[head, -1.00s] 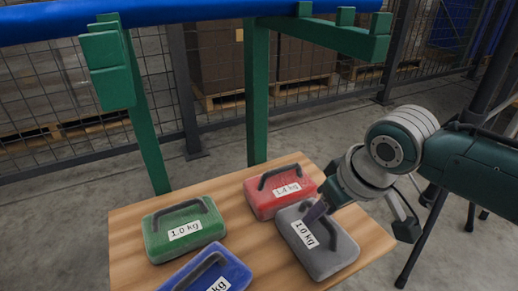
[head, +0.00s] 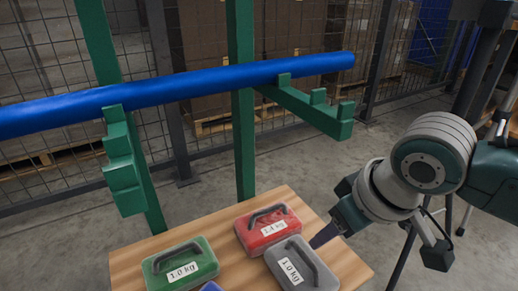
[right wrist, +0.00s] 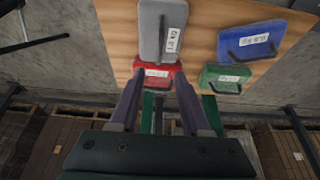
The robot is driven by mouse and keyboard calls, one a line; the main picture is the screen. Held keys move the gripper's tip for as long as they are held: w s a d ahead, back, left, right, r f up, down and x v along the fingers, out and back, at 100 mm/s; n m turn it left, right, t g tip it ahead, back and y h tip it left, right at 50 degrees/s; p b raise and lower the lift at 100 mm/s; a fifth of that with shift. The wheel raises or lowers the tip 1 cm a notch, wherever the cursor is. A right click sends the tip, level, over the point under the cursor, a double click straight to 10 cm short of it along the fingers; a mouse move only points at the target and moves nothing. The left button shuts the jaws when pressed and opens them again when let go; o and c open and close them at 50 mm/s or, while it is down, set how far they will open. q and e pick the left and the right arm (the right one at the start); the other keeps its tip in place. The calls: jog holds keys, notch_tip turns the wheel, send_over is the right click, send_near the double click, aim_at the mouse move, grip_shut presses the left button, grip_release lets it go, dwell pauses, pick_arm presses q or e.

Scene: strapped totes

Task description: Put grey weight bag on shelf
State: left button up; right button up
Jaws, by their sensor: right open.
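The grey weight bag (head: 291,269), labelled 1.0 kg with a dark handle, lies on a wooden board (head: 225,238), partly cut off below. It also shows in the right wrist view (right wrist: 152,35). My right gripper (head: 322,236) is at the bag's right side in the head view, with a dark purple finger near its upper right edge. In the right wrist view its two fingers (right wrist: 160,92) are apart, with nothing held between them; the grey bag lies beyond the tips. I cannot tell whether a finger touches the bag. Nothing clearly identifies the shelf. My left gripper is out of view.
A red bag (head: 266,228), a green bag (head: 180,266) and a blue bag (right wrist: 249,45) lie on the same board. Behind it stands a green frame (head: 243,150) with stepped brackets and a long blue bar (head: 200,84). A mesh fence and boxes are farther back.

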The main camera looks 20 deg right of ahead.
jog(key=s+a+r, duration=0.2)
jog(key=s, duration=0.6)
jog(key=s+a+r+n+g, duration=0.1)
jog(key=s+a+r, duration=0.2)
jog(key=s, duration=0.4)
jog(key=shift+s+a+r, duration=0.25)
jog(key=shift+s+a, duration=0.1)
